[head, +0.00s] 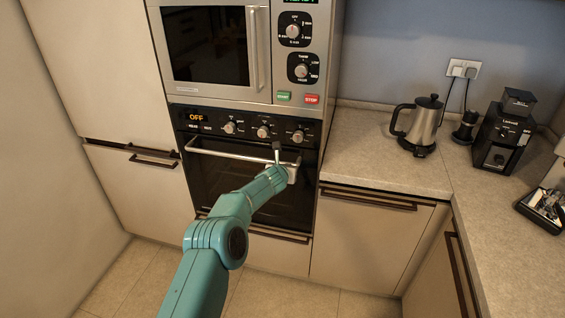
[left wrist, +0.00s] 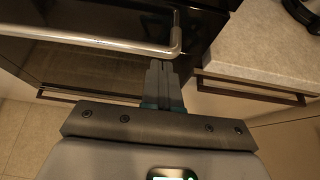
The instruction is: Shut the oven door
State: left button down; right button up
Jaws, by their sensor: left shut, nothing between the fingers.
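The oven (head: 250,127) is built into the tall cabinet below the microwave, with a dark front. Its door (head: 212,172) stands upright and looks about flush with the front; I cannot tell whether a small gap is left. A silver bar handle (head: 225,153) runs across the door's top, and its right end bends in near my gripper in the left wrist view (left wrist: 110,44). My left gripper (head: 277,148) is shut and empty at the handle's right end. Its fingertips (left wrist: 160,66) lie just below that bend; contact is unclear. My right gripper is not in view.
The microwave (head: 215,45) is above the oven. A drawer front (head: 285,255) lies below it. To the right is a counter (head: 370,165) with a kettle (head: 422,125) and a coffee grinder (head: 500,138). Floor (head: 120,275) shows at lower left.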

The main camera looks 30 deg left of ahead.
pick_arm(q)
jog(key=s+d+r+b, duration=0.1)
jog(key=s+r+b, duration=0.4)
jog(key=r, duration=0.4)
jog(key=s+d+f+m+g+h, duration=0.1)
jog(key=s+d+f+m+g, duration=0.25)
jog(key=f, duration=0.55)
jog(key=s+d+f+m+h+p, duration=0.1)
jog(key=s+d+f+m, duration=0.25)
jog(key=s+f, duration=0.35)
jog(key=s+d+f+m+g, duration=0.2)
jog(key=s+d+f, duration=0.15)
jog(key=f, duration=0.65)
jog(key=s+d+f+m+g+h, duration=0.1)
jog(key=s+d+m, duration=0.3)
jog(key=s+m, duration=0.5)
jog(key=s+d+f+m+g+h, duration=0.2)
jog(key=s+d+f+m+g, duration=0.1)
jog(key=s+m, duration=0.6)
jog(key=s+d+f+m+g+h, duration=0.1)
jog(key=s+d+f+m, duration=0.3)
jog(key=s, duration=1.1)
jog(key=shift+s+d+f+m+g+h, duration=0.2)
jog(key=shift+d+m+g+h, duration=0.35)
jog(key=shift+d+m, duration=1.55)
